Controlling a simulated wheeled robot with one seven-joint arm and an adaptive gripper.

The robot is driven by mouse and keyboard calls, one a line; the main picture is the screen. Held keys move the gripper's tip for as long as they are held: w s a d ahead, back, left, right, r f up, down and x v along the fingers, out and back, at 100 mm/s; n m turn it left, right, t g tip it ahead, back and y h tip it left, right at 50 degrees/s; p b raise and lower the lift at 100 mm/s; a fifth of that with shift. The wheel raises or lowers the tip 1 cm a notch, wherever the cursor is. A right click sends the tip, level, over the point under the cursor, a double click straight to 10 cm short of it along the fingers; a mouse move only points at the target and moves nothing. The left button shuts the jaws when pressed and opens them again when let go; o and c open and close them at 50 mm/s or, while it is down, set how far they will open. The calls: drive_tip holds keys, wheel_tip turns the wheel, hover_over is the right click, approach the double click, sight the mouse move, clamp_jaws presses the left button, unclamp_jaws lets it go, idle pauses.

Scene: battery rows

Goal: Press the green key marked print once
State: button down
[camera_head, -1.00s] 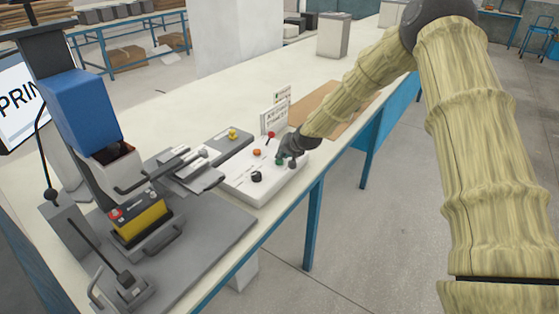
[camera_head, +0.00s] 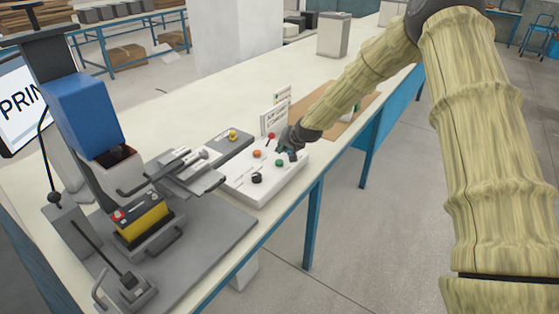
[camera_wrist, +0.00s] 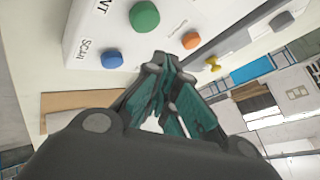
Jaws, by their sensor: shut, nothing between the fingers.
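The green key (camera_head: 279,163) sits on top of the white control box (camera_head: 262,192) and is uncovered in the head view. In the wrist view the green key (camera_wrist: 145,16) is near the top edge, with part of a label ending in "NT" beside it. My gripper (camera_head: 285,150) is shut and empty, just behind the green key and apart from it. In the wrist view my shut fingertips (camera_wrist: 168,64) lie below the green key, between a blue key (camera_wrist: 111,59) marked "SCAN" and an orange key (camera_wrist: 191,40).
A press holding a yellow battery (camera_head: 142,225) stands left. The screen (camera_head: 22,105) shows "PRIN".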

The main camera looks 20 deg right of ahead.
drive_tip(key=shift+r+p, duration=0.55)
drive_tip(key=shift+r, duration=0.85)
